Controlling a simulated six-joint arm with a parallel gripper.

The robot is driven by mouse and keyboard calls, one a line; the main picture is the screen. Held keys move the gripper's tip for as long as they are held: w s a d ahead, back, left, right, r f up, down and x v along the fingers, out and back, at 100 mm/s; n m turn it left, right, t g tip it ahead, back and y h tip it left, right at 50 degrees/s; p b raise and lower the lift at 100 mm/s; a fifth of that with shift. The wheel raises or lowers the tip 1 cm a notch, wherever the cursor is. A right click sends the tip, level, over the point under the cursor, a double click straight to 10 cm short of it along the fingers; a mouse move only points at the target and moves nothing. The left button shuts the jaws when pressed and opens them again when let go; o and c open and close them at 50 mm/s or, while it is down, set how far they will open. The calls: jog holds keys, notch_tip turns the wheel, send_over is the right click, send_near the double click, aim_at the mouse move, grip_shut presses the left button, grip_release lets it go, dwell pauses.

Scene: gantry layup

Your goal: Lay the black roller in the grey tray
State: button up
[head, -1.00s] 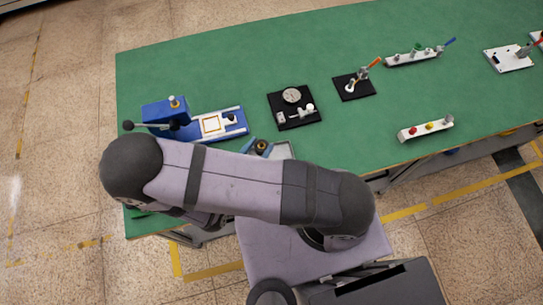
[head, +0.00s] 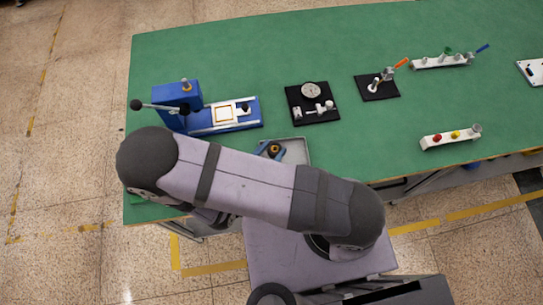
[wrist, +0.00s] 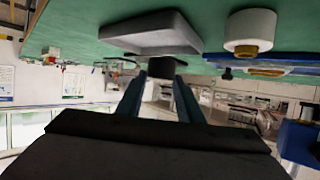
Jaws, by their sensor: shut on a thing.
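My gripper (head: 272,149) has blue fingers, which also show in the wrist view (wrist: 163,88). They are shut on the black roller (wrist: 167,67), a short dark cylinder. In the head view the roller's brass-coloured centre (head: 275,149) shows between the fingers. The grey tray (head: 297,151) is a shallow open box near the table's front edge, partly hidden by my arm. It also shows in the wrist view (wrist: 150,40), where the roller overlaps the tray's near edge. The roller seems to be held over the tray; its height above the floor of the tray is unclear.
A white roller with a brass hub (wrist: 250,32) stands beside the tray in the wrist view. A blue press fixture (head: 180,103) is at the left. A black plate with a dial (head: 312,92) is behind the tray. Green table (head: 370,135) is free to the right.

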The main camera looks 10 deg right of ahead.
aim_at(271, 157)
jog(key=shift+f+b, duration=1.6)
jog(key=shift+f, duration=0.25)
jog(key=shift+f, duration=0.15)
jog(key=o, duration=1.2)
jog(key=shift+c, duration=0.2)
jog(key=shift+r, duration=0.25)
jog(key=shift+s+a+r+p, duration=0.1)
jog(key=shift+a+r+p, duration=0.1)
jog(key=shift+p, duration=0.1)
jog(key=p+v, duration=0.5)
jog(key=v, duration=0.6)
jog(key=shift+s+a, duration=0.15)
jog(key=shift+s, duration=0.1)
